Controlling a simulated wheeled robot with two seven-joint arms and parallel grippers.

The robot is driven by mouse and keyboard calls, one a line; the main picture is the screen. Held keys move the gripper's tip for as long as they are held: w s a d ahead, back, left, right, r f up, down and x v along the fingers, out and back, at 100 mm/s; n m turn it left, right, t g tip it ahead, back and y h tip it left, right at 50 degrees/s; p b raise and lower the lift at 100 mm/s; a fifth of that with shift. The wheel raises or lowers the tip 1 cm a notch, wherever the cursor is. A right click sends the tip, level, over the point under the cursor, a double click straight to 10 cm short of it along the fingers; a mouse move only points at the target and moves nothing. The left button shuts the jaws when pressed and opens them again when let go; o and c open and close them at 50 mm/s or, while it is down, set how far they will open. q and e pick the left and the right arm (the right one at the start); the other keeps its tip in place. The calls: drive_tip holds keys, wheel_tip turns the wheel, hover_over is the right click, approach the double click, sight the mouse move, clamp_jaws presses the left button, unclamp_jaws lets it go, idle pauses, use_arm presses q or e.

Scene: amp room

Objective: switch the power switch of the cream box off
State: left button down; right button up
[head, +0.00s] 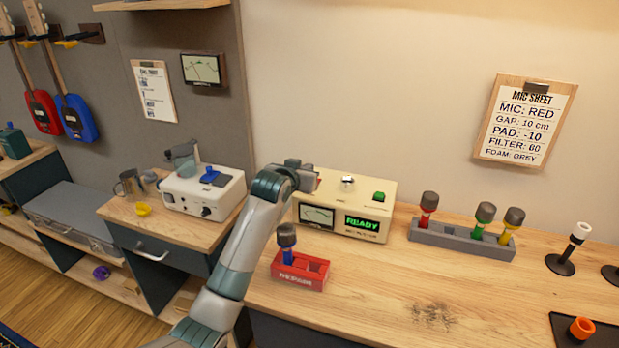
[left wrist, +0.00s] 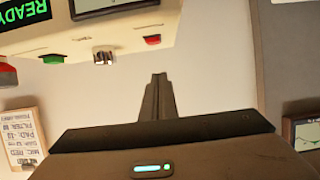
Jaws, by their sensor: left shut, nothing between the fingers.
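The cream box (head: 372,224) stands on the wooden bench with a meter and a green lit READY display (head: 362,223) on its front. A silver knob (head: 347,181) and a green button (head: 379,197) are on its top. In the left wrist view the cream box (left wrist: 125,22) appears upside down, with a red switch (left wrist: 152,40) beside the silver knob (left wrist: 103,57). My left gripper (head: 307,178) is over the box's left end and hides the red switch in the head view. Its shut, empty fingers (left wrist: 158,78) point towards the red switch; contact cannot be told.
A red holder (head: 298,280) with a blue-banded microphone stands in front of the box. A grey rack (head: 460,238) with several microphones is to its right. A white device (head: 205,190) stands on the left cabinet.

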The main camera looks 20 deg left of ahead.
use_arm(q)
drive_tip(key=p+x, duration=0.1)
drive_tip(key=x, duration=0.2)
drive_tip(key=shift+w, duration=0.1)
drive_tip(key=shift+s+f+p, duration=0.25)
drive_tip(key=shift+f+p, duration=0.3)
drive_tip(key=shift+f, duration=0.65)
drive_tip(key=shift+s+f, duration=0.1)
drive_tip(key=shift+f, duration=0.7)
drive_tip(key=shift+s+f+t+b, duration=0.15)
drive_tip(key=shift+f+t+b, duration=0.15)
drive_tip(key=shift+f+b, duration=0.4)
drive_tip(key=shift+r, duration=0.4)
drive_tip(key=shift+r+p, duration=0.15)
drive_tip(key=shift+p, duration=0.25)
drive_tip(key=shift+r+p, duration=0.65)
